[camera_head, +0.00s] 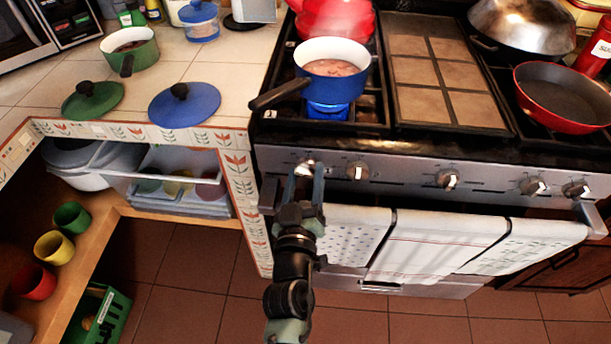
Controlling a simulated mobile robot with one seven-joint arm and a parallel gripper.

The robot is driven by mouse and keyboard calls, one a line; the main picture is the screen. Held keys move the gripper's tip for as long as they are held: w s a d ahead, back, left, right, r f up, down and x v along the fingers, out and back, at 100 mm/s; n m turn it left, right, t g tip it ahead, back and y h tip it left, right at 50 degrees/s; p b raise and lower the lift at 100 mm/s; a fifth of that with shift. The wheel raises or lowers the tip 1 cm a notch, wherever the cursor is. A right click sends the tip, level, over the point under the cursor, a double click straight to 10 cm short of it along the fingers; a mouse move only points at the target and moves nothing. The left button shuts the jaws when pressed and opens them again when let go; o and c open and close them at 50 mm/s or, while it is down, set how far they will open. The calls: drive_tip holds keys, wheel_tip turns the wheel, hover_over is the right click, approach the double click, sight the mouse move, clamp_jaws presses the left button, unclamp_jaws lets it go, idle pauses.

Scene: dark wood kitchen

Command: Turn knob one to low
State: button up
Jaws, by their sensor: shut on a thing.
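The stove's front panel (405,172) carries a row of knobs. The leftmost knob (306,168) is pale and sits between the fingertips of my gripper (305,175). My gripper reaches up from below and is shut on this knob, with a finger on either side hiding part of it. Beside it on the right is a second knob (357,171). A blue flame (328,111) shows under a blue pot (335,85) on the front left burner.
Towels (430,245) hang from the oven handle, just right of my arm. A red pan (560,98) and a red kettle (335,18) stand on the stove. The tiled counter (225,75) holds a blue lid (184,105) and a green lid (93,100). Open shelves (130,200) lie left.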

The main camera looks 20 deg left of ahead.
drive_tip(key=n, duration=0.6)
drive_tip(key=shift+f, duration=0.1)
drive_tip(key=n, duration=0.6)
drive_tip(key=shift+a+f+n, duration=0.1)
drive_tip(key=shift+f+n, duration=0.05)
drive_tip(key=shift+n, duration=0.15)
idle(0.3)
drive_tip(key=o, duration=1.4)
drive_tip(key=shift+b+v, duration=0.9)
drive_tip(key=shift+v, duration=5.65)
